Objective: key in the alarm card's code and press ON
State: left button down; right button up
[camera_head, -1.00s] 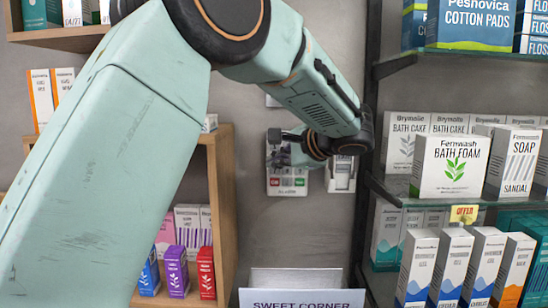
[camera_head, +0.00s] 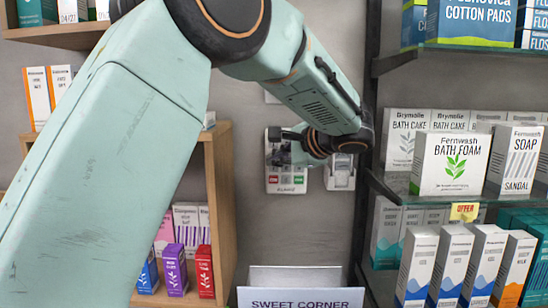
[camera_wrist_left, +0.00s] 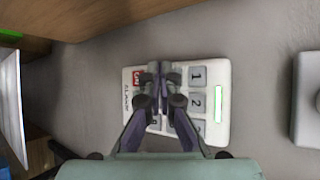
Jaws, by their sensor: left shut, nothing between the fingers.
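The alarm keypad (camera_head: 286,188) is a white plate on the grey wall, with a red and a green key in its bottom row. The left wrist view shows it turned sideways (camera_wrist_left: 208,134), with keys 1 and 2 clear, part of a third below, a red key at left and a pale lit strip at right. My left gripper (camera_head: 283,152) is shut and empty in front of the keypad. Its fingertips (camera_wrist_left: 160,80) cover the middle keys; I cannot tell whether they touch. I cannot make out a card with a code. My right gripper is out of view.
A white wall device (camera_head: 341,174) is just right of the keypad. Glass shelves with boxes, among them bath foam (camera_head: 450,165), stand close at right. A wooden shelf (camera_head: 222,190) is at left. A "SWEET CORNER" sign (camera_head: 300,303) stands below.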

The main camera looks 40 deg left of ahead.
pick_arm(q)
jog(key=shift+s+d, duration=0.1)
jog(key=shift+w+a, duration=0.4)
jog(key=shift+a, duration=0.05)
jog(key=shift+s+a, duration=0.1)
jog(key=shift+s, duration=0.05)
dwell(0.4)
